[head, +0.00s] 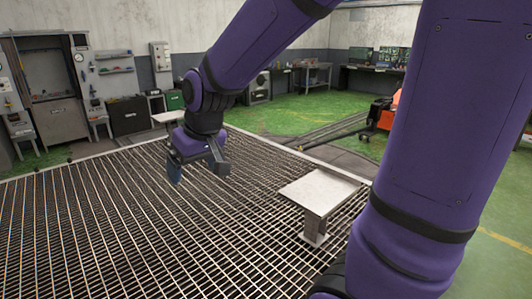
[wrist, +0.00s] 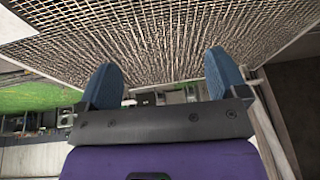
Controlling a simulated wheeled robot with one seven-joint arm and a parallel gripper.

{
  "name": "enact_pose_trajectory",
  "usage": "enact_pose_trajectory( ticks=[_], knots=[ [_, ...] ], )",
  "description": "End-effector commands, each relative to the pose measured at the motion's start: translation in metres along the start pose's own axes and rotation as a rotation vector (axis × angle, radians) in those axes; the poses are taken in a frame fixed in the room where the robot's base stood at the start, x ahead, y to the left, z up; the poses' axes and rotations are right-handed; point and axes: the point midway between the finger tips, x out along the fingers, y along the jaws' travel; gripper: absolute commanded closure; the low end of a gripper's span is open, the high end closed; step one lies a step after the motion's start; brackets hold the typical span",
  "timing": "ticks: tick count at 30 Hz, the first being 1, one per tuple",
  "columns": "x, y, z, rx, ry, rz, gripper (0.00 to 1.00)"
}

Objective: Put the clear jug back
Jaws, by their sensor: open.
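I cannot make out a clear jug in either view. My gripper (head: 196,167) hangs from the purple arm above the metal grating in the head view, left of the near pale table. The wrist view shows its two blue fingers (wrist: 164,78) spread apart with nothing between them. The near table (head: 322,188) is a small pale square top on a single post. No object shows on its top.
Metal grating (head: 90,225) covers the near floor, with green floor (head: 285,118) beyond. A second small pale table (head: 168,116) stands behind my gripper. Cabinets (head: 58,117) line the back left, and an orange machine (head: 384,113) stands at the right.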

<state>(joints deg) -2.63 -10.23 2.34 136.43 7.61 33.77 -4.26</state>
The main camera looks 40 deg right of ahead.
Motion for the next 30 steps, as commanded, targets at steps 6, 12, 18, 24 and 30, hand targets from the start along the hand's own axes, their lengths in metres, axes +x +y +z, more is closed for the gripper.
enact_pose_trajectory(
  ticks=[6,12,18,24,30],
  knots=[
    [-0.061,0.009,0.042,0.008,0.048,0.03,0.09],
    [-0.103,0.017,0.087,0.023,0.081,0.06,0.09],
    [-0.128,0.023,0.124,0.037,0.106,0.085,0.09],
    [-0.135,0.025,0.14,0.044,0.112,0.097,0.09],
    [-0.135,0.025,0.141,0.044,0.112,0.097,0.09]
  ],
)
